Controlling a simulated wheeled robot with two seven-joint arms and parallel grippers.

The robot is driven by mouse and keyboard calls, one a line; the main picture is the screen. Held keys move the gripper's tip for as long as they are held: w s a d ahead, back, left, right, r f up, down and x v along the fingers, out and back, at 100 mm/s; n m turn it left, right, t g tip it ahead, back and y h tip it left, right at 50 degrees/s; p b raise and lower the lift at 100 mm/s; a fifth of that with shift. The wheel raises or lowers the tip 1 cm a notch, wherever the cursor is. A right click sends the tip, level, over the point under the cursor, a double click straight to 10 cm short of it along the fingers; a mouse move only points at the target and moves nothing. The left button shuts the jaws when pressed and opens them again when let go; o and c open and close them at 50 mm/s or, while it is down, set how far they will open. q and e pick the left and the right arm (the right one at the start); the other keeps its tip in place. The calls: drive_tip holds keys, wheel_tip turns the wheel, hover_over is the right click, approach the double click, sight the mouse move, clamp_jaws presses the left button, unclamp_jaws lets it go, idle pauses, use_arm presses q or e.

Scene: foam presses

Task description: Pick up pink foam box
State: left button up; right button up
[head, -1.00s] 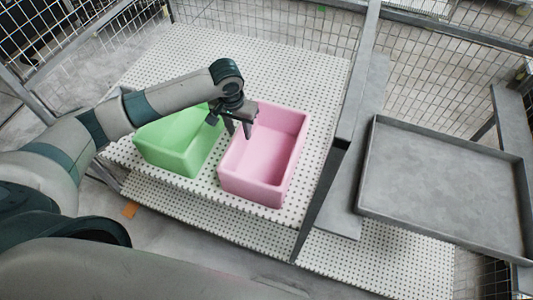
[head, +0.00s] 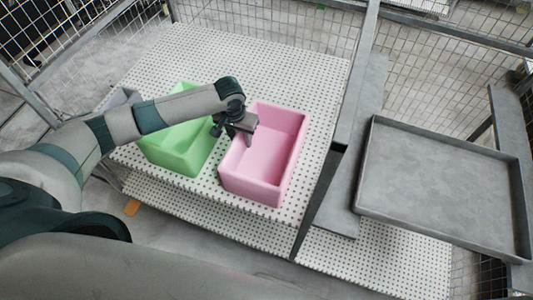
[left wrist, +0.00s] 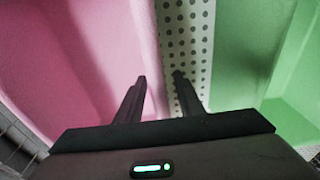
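The pink foam box (head: 266,181) is an open-topped, rectangular tub upright on the white perforated table. My left gripper (head: 244,138) is over its left wall in the head view. In the left wrist view the two dark fingers (left wrist: 159,78) stand apart, with nothing seen clamped between them. One finger is in front of the pink box (left wrist: 105,45), the other in front of the strip of table beside it. Contact with the wall cannot be told. My right gripper is not in view.
A green foam box (head: 180,162) stands just left of the pink one, partly behind my left arm, with a narrow gap between. A grey metal tray (head: 445,190) and a grey frame post (head: 340,150) are to the right. Wire mesh fencing encloses the back.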

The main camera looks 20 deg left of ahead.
use_arm(q)
clamp_jaws()
drive_tip(key=shift+r, duration=0.15)
wheel_tip(320, 180, up, 10)
drive_tip(key=shift+f+b, duration=0.15)
drive_tip(key=shift+b, duration=1.05)
